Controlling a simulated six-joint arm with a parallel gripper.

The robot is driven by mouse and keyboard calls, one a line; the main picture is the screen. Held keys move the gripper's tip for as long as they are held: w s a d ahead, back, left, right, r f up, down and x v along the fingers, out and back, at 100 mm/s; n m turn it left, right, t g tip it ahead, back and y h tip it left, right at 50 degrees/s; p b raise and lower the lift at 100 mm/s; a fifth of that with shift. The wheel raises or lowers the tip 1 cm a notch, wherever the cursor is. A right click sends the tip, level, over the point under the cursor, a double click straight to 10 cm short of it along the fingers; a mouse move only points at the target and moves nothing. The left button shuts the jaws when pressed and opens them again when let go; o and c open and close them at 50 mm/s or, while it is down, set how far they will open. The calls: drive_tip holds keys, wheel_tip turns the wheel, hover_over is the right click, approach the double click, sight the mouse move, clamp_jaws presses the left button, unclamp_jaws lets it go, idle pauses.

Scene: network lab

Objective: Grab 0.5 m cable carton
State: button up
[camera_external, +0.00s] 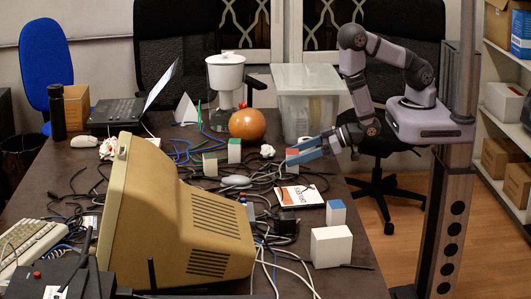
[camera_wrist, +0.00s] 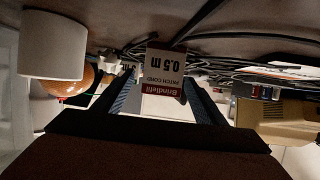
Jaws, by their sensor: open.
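The 0.5 m cable carton (camera_wrist: 163,72) is a small box with a white and red label; its print reads upside down in the wrist view. In the external view a small red-topped carton (camera_external: 292,154), likely the same one, stands on the table beside my fingertips. My gripper (camera_external: 306,152) is open, low over the table, with its blue fingers pointing left. In the wrist view the carton shows between the two fingers of my gripper (camera_wrist: 163,98). I cannot tell whether they touch it. Its lower part is partly hidden.
Green-topped cartons (camera_external: 234,149) stand to the left, and a blue-topped carton (camera_external: 336,212) nearer the front. A clear bin (camera_external: 306,103) and an orange ball-shaped object (camera_external: 247,125) stand behind. Tangled cables (camera_external: 265,185) and a beige monitor (camera_external: 190,225) crowd the table.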

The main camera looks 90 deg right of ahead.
sight(281, 171)
drive_tip(key=shift+w, duration=0.1)
drive_tip(key=shift+p+x, duration=0.9)
drive_tip(key=shift+x, duration=1.65)
drive_tip(key=shift+a, duration=0.1)
drive_tip(key=shift+c, duration=0.4)
drive_tip(key=c, duration=1.1)
drive_tip(key=shift+c, duration=0.2)
drive_tip(key=shift+r, duration=0.1)
drive_tip(key=shift+r, duration=4.9)
